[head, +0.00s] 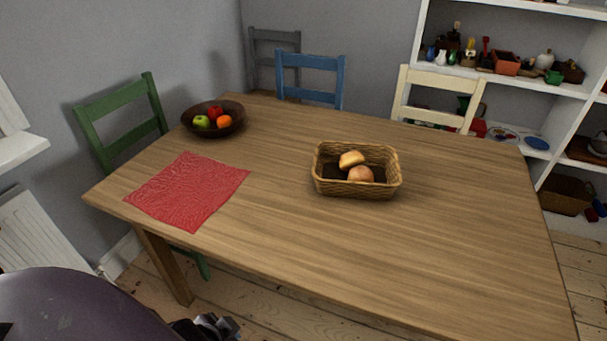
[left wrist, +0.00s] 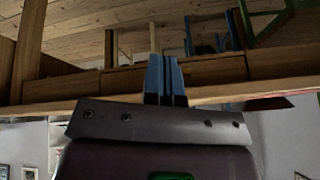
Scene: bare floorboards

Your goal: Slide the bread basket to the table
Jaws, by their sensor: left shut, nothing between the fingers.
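The wicker bread basket (head: 322,186) stands upright on the wooden table (head: 270,235), right of its middle in the head view, with two bread rolls (head: 360,174) in it. My left gripper (head: 218,326) shows partly at the bottom edge of the head view, in front of the table's near edge and well apart from the basket. In the left wrist view my left gripper (left wrist: 165,75) has its fingers together, shut and empty, with the table edge (left wrist: 215,92) behind them. The basket is not seen in that view. My right gripper is in neither view.
A red cloth (head: 188,190) lies on the table's left part. A dark bowl of fruit (head: 233,108) stands at its far left. Green (head: 118,105), blue (head: 310,63) and cream (head: 440,82) chairs stand around it. The tabletop around the basket is clear.

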